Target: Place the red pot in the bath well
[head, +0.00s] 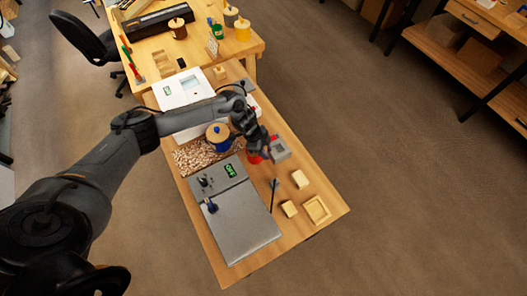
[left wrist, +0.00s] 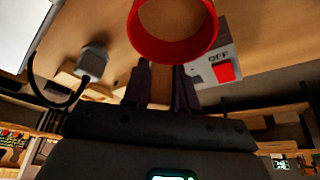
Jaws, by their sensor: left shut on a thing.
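The red pot (head: 254,159) shows in the head view at the end of my left arm, over the right part of the bench. My left gripper (head: 257,149) covers much of it. In the left wrist view the red pot (left wrist: 134,24) is a round red ring between and beyond the fingertips, and my left gripper (left wrist: 162,76) is shut on it. Whether the pot touches the bench is hard to tell. The white bath unit (head: 172,101) stands at the bench's far end, with a square well (head: 191,84) in its top. My right gripper is not in view.
A grey switch box (head: 281,152) sits close beside the pot; its red OFF switch (left wrist: 223,72) shows in the left wrist view. A blue lidded pot (head: 218,138) stands left of the gripper. A grey plate unit (head: 237,222), small blocks (head: 300,179) and a wooden tray (head: 317,209) lie nearer.

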